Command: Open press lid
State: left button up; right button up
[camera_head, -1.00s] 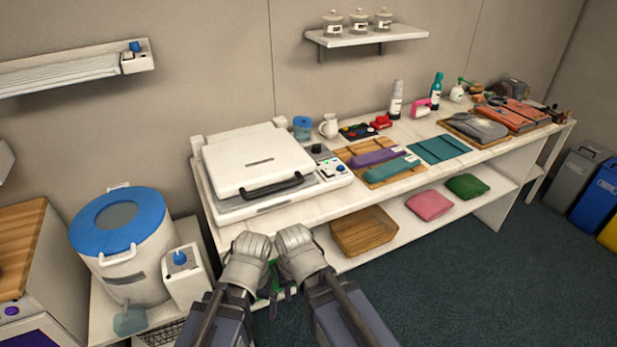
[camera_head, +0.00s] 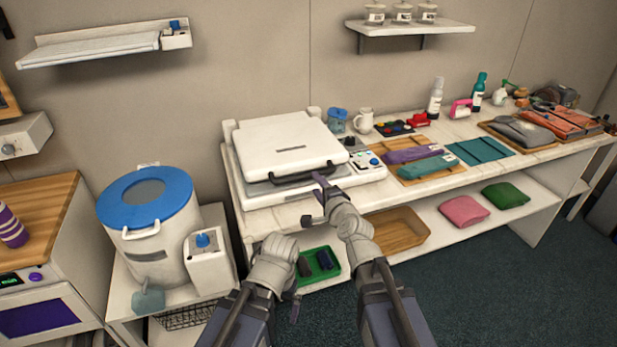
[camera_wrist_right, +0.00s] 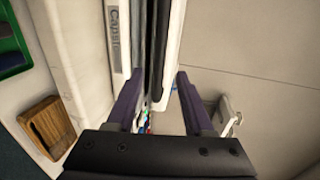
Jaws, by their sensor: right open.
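The white press (camera_head: 262,192) stands at the left end of the long counter. Its lid (camera_head: 285,145) is down on the base, with a black handle (camera_head: 308,173) along the front edge. My right gripper (camera_head: 313,198) is open and empty in front of the press, close to the handle's right part. In the right wrist view, its purple fingers (camera_wrist_right: 160,76) stand apart with dark bars of the press front (camera_wrist_right: 155,45) seen between them; contact cannot be told. My left gripper (camera_head: 294,298) hangs low before the counter, its fingers mostly hidden by its wrist.
A control panel (camera_head: 366,160) with buttons sits right of the lid. A white drum with a blue lid (camera_head: 147,197) stands left. Below the counter are a green tray (camera_head: 330,277) and a wooden tray (camera_head: 398,230). Folded cloths and bottles fill the counter to the right.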

aim_at(309, 177)
jog(key=b+x, duration=0.1)
jog(key=x, duration=0.7)
jog(key=shift+s+f, duration=0.1)
jog(key=shift+s, duration=0.1)
grip_shut()
dwell(1.2)
